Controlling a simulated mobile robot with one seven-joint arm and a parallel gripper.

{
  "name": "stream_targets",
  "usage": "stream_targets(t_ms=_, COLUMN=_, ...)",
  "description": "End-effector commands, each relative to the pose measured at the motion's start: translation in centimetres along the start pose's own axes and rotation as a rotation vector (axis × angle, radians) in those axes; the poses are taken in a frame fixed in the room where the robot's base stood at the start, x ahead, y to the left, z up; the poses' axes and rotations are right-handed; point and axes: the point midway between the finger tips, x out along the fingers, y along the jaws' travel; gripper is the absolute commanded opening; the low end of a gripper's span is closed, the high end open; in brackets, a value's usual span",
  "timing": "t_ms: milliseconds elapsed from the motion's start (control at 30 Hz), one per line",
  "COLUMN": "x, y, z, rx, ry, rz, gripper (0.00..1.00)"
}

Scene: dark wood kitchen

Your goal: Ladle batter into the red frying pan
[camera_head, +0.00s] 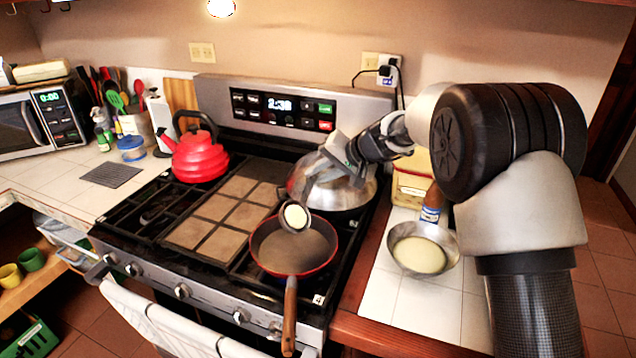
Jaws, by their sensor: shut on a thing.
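The red frying pan (268,262) sits on the front right of the stove, its wooden handle pointing toward me over the front edge. Its dark inside looks empty. My gripper (318,172) is shut on a ladle (283,222) and holds it above the pan's far side. Pale batter (295,216) shows in the ladle's round bowl. The ladle's handle is mostly hidden by the gripper. A metal bowl of batter (419,254) stands on the tiled counter right of the stove.
A large silver dome lid (342,192) stands on the burner behind the pan, close to my gripper. A red kettle (200,155) is at the back left of the stove. A bottle (432,203) and a yellowish container (411,188) stand behind the batter bowl. The stove's left front is clear.

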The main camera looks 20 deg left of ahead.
Motion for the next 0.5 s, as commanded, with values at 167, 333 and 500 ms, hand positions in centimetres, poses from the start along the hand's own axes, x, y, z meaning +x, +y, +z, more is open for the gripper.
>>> stream_targets(t_ms=167, x=0.34, y=0.68, z=0.12, rx=0.008, ry=0.001, rz=-0.047, gripper=0.0)
stream_targets(t_ms=333, x=0.37, y=0.89, z=0.16, rx=0.014, ry=0.002, rz=-0.094, gripper=0.0)
stream_targets(t_ms=500, x=0.44, y=1.05, z=0.12, rx=0.023, ry=0.003, rz=-0.133, gripper=0.0)
